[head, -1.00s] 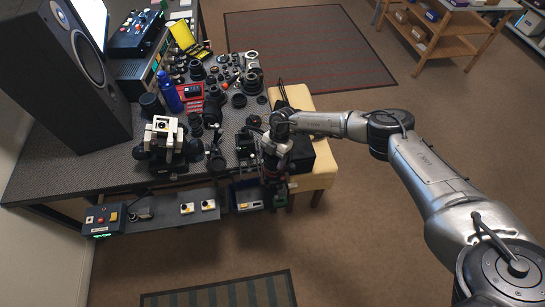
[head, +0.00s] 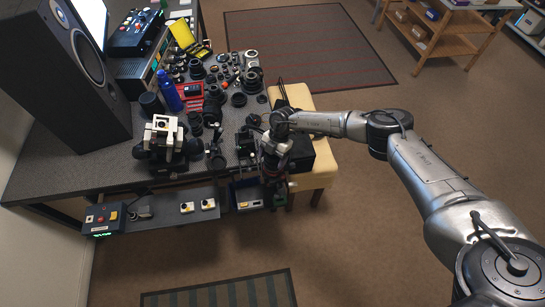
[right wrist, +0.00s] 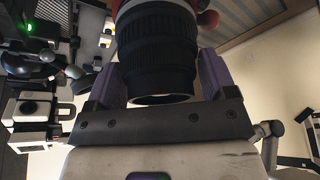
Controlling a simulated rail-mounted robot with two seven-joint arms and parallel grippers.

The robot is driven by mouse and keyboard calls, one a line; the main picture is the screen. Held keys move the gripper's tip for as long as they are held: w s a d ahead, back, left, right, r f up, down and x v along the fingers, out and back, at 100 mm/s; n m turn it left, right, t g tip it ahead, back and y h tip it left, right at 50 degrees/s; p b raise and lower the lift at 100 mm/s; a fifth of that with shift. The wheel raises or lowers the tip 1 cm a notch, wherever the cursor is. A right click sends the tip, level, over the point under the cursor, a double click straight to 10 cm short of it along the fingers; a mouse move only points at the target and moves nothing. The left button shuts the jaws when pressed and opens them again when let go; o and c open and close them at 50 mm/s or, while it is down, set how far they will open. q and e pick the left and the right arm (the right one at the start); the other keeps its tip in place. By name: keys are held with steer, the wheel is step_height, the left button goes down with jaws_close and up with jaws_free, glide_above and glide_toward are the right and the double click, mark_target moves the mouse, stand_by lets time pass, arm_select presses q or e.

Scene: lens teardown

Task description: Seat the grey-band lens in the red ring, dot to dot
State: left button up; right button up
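In the right wrist view a black ribbed lens barrel (right wrist: 158,50) stands between the two purple fingers of my right gripper (right wrist: 160,82). The fingers appear to press on its sides. A pale band (right wrist: 155,7) shows near its top edge. Red parts (right wrist: 207,18) show just beyond the lens; I cannot tell how they meet it. No alignment dots can be made out. In the head view my right gripper (head: 274,170) is at the table's front right corner, small and dark, its fingers hard to see. My left gripper is not in view.
The grey table (head: 80,170) is crowded with lens parts, a blue bottle (head: 170,92) and a black speaker (head: 75,70). A white-and-black device (head: 163,135) stands left of my right gripper. A cream stool (head: 318,178) is beside the table.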

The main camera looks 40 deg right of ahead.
steer(key=o, duration=0.4)
steer(key=shift+r, duration=0.1)
steer(key=v, duration=1.3)
steer(key=shift+d+r, duration=0.25)
